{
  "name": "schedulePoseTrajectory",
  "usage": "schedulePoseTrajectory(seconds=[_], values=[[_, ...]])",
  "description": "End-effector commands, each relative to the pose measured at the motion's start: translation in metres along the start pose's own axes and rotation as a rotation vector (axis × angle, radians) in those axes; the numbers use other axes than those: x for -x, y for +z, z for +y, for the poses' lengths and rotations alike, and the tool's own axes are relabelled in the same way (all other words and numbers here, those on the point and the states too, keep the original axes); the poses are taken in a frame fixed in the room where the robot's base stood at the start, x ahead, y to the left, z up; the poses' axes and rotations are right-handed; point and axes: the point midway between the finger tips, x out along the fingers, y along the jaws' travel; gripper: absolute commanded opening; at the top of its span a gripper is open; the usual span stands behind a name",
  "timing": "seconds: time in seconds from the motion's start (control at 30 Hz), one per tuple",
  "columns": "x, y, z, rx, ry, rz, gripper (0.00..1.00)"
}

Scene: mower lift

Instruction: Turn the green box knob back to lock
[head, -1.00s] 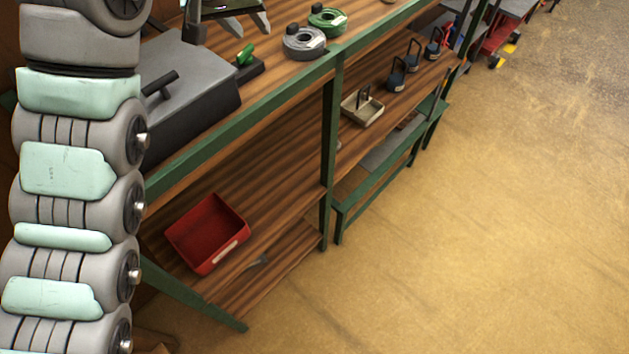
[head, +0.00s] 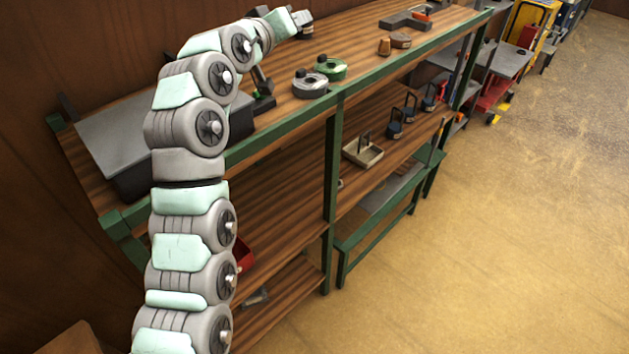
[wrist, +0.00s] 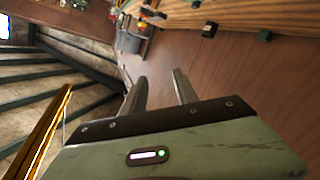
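A grey box (head: 112,135) with a dark lower body stands on the near end of the workbench in the head view. Beside it is a small black base (head: 263,104) with a little green showing at the knob (head: 257,93). My arm partly covers the box and passes close to the knob, so the knob's angle is unclear. My gripper (head: 304,24) is above the bench, beyond the knob. In the wrist view my gripper (wrist: 159,76) has its two fingers apart with nothing between them, facing the brown wall. The knob does not show there.
A grey round item (head: 310,86) and a green round item (head: 331,69) lie on the bench near its front edge. A beige tray (head: 363,151) and several padlock-like items are on the shelf below. A red bin (head: 244,254) is mostly hidden by my arm.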

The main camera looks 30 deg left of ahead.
Motion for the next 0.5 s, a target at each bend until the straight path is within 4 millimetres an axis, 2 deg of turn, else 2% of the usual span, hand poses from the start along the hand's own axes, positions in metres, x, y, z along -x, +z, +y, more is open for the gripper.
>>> schedulePoseTrajectory(seconds=[0.3, 0.5], values=[[-0.026, 0.004, -0.022, 0.091, 0.038, 0.226, 0.35], [-0.035, 0.02, -0.042, 0.13, 0.033, 0.357, 0.35]])
